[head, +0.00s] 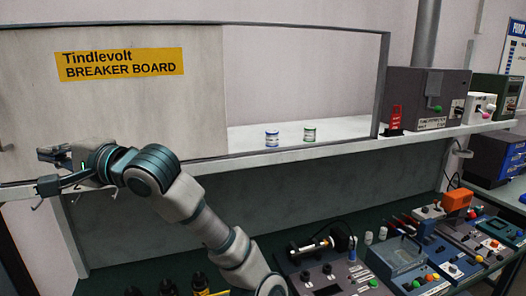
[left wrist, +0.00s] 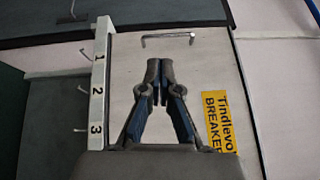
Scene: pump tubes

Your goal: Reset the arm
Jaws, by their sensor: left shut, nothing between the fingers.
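My left arm rises from the bottom middle of the head view and bends to the left. My left gripper (head: 45,155) is in front of the lower left of the cabinet's pale sliding door (head: 120,110). In the left wrist view the left gripper (left wrist: 157,68) is shut and empty, its fingertips together. It points toward a metal door handle (left wrist: 167,37), which lies beyond the fingertips. I cannot tell the exact gap. My right gripper does not show.
A grey box device (head: 428,97) stands right of the opening. Numbered hooks line the shelf edge (left wrist: 97,90). Instruments, including an orange-topped one (head: 457,201), crowd the bench below.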

